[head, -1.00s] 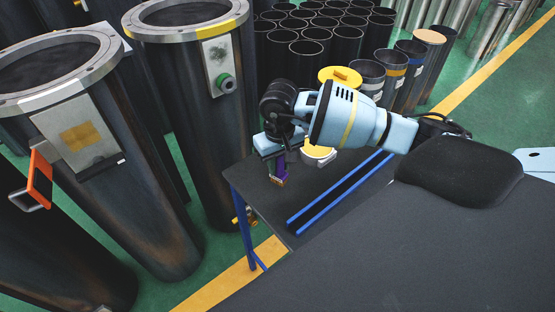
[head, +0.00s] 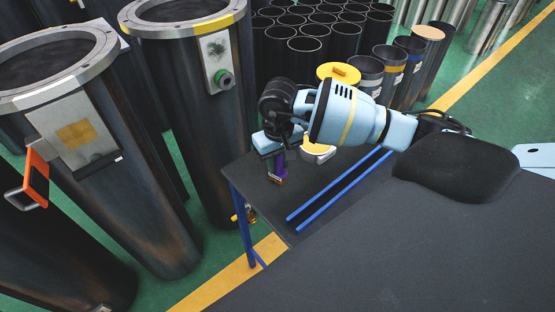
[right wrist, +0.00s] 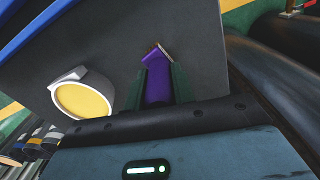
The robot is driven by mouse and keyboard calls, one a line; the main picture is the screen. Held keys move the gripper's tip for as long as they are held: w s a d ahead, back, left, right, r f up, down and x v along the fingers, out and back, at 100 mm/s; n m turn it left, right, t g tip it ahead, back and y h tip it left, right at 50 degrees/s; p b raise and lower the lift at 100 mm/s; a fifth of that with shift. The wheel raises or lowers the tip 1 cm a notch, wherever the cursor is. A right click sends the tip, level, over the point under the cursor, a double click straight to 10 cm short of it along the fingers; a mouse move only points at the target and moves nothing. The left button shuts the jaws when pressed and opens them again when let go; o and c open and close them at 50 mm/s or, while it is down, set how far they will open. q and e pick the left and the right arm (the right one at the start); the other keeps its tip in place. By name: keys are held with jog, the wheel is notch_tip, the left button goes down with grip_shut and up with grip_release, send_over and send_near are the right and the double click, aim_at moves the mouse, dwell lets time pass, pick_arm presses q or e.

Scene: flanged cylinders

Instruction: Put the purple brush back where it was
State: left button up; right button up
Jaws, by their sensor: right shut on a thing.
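The purple brush (head: 278,170) is in my right gripper (head: 277,158), over the left end of the small dark table (head: 262,195). In the right wrist view the brush (right wrist: 158,82) sits between the two dark green fingers of the gripper (right wrist: 160,85), its brown-edged tip pointing away from the palm. The gripper is shut on it. Whether the tip touches the tabletop, I cannot tell. My left gripper is not in view.
A round container with a yellow top (head: 316,148) stands on the table next to the gripper; it also shows in the right wrist view (right wrist: 82,98). Blue rails (head: 338,187) run along the table. Tall flanged cylinders (head: 185,110) stand close at left. Open dark tubes (head: 308,58) stand behind.

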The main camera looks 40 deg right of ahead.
jog(key=shift+f, duration=0.25)
jog(key=o, duration=1.1)
jog(key=shift+c, duration=0.2)
jog(key=shift+r+b, duration=0.3)
jog(key=shift+r, duration=3.65)
jog(key=shift+f, duration=0.1)
